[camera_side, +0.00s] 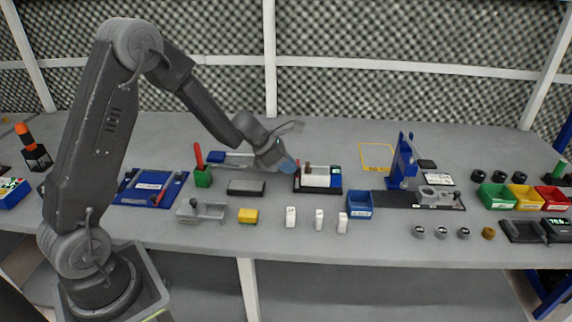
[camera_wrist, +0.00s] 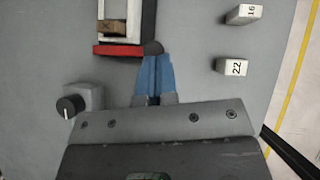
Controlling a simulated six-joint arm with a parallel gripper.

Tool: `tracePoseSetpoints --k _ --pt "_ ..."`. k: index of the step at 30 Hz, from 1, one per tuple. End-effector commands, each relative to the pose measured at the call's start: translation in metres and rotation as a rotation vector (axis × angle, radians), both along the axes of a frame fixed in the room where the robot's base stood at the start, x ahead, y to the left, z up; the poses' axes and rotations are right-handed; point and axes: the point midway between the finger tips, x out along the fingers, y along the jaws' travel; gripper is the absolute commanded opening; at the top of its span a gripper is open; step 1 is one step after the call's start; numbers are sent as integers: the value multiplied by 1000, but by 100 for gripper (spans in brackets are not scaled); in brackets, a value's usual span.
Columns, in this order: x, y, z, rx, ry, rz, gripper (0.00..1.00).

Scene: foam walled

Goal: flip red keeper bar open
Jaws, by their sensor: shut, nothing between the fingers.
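The red keeper bar (camera_wrist: 119,50) lies across the near end of a fixture with a white frame (camera_wrist: 104,12) in the wrist view. A dark round piece (camera_wrist: 153,47) sits at the bar's right end. A brown block (camera_wrist: 116,27) lies inside the frame just beyond the bar. In the side view the fixture (camera_side: 318,189) has a black base, and the bar (camera_side: 297,172) shows small at its left end. My gripper (camera_wrist: 154,60) has blue fingers, shut and empty, with tips right by the dark piece. It also shows in the side view (camera_side: 294,168). I cannot tell whether the tips touch.
A grey block with a black knob (camera_wrist: 70,106) stands left of my fingers in the wrist view. White blocks marked 16 (camera_wrist: 243,14) and 22 (camera_wrist: 232,66) stand to the right. In the side view, a blue bin (camera_side: 359,205) and blue upright stand (camera_side: 403,162) are right of the fixture.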

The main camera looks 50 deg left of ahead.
Motion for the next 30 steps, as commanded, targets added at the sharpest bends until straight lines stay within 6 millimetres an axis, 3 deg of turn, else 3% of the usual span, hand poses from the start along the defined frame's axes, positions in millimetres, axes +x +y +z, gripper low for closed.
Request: tracePoseSetpoints --k 14,30 --pt "5 -13 -1 0 2 -2 0" --pt "6 -3 -1 1 1 0 0"
